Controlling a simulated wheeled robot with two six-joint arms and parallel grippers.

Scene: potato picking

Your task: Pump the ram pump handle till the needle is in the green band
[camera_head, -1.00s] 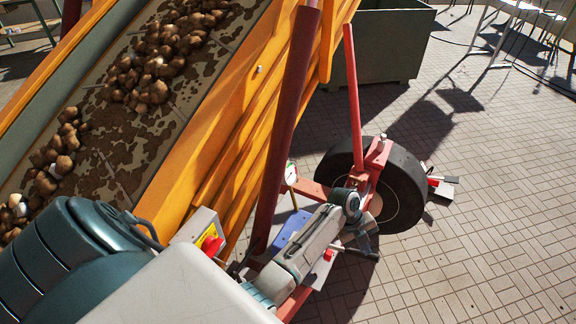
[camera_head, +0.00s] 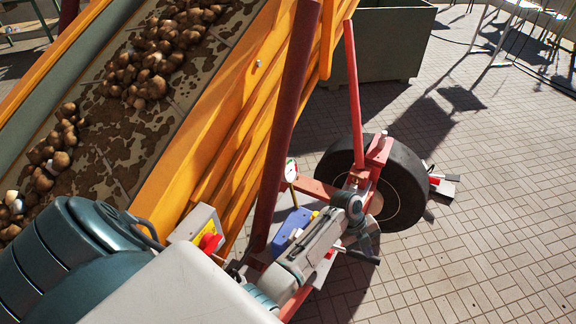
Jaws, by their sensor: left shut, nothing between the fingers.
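The blue ram pump body (camera_head: 285,230) sits on the red frame at the lower middle, partly behind my left arm. Its lever handle (camera_head: 371,259) seems to be the dark-ended bar at the right of the pump, low beside my fingers. The white-faced gauge (camera_head: 291,170) stands above the pump; its needle and green band are too small to read. My left gripper (camera_head: 367,244) is shut and empty, close to the handle; I cannot tell whether it touches it. My right gripper is not in view.
A black-tyred wheel (camera_head: 408,190) stands just behind the pump. A dark red post (camera_head: 293,110) and a thin red bar (camera_head: 353,95) rise nearby. An orange-sided conveyor (camera_head: 215,115) with potatoes (camera_head: 160,60) fills the left.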

